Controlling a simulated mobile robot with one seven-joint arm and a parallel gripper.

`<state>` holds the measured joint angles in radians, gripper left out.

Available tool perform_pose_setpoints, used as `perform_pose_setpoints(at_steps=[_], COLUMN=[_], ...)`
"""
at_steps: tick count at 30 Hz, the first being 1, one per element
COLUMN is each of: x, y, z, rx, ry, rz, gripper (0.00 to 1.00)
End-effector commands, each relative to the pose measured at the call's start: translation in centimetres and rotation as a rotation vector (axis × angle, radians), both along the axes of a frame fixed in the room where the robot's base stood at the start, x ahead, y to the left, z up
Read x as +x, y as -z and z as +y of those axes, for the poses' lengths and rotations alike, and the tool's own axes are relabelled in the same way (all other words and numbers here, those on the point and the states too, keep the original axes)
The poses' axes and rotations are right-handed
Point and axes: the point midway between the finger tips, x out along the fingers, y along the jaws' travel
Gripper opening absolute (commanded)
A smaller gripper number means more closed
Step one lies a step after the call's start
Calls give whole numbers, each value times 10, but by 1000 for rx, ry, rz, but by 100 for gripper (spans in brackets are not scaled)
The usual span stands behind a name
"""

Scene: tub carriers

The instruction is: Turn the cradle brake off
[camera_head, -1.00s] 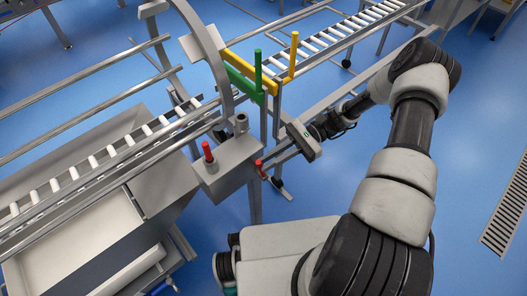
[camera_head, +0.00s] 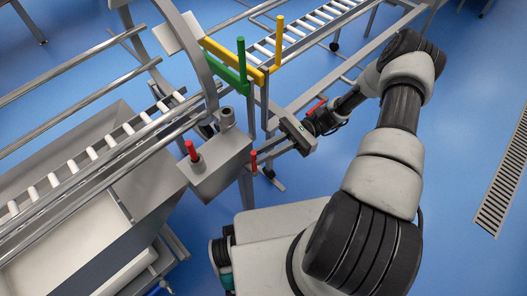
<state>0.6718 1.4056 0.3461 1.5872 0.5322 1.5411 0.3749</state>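A grey box (camera_head: 220,168) on the rail end carries an upright red lever (camera_head: 191,151) on its top and a short grey stub (camera_head: 227,118). A second, smaller red handle (camera_head: 254,160) shows at the box's right side. Another red bar (camera_head: 316,106) shows beside my wrist. None is labelled, so I cannot tell which is the cradle brake. My gripper (camera_head: 268,156) points left, with its fingertips close to the small red handle. Whether they touch it, and how far apart the fingers are, is too small to tell.
A green post (camera_head: 241,65) and a yellow post (camera_head: 278,42) rise from coloured bars just behind the box. A roller track (camera_head: 90,152) runs left over a metal trough. Another roller track (camera_head: 318,28) runs to the back. The blue floor at right is clear around a drain grate (camera_head: 504,180).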

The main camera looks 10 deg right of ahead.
Motion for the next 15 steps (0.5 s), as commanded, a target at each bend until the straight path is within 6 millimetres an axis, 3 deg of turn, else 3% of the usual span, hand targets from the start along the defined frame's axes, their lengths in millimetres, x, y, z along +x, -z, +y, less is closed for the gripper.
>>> perform_pose_setpoints(at_steps=[3,15], x=[0,3], y=[1,1], z=[0,-8], rx=[-1,-1], ry=[1,0], rz=[1,0], gripper=[31,31])
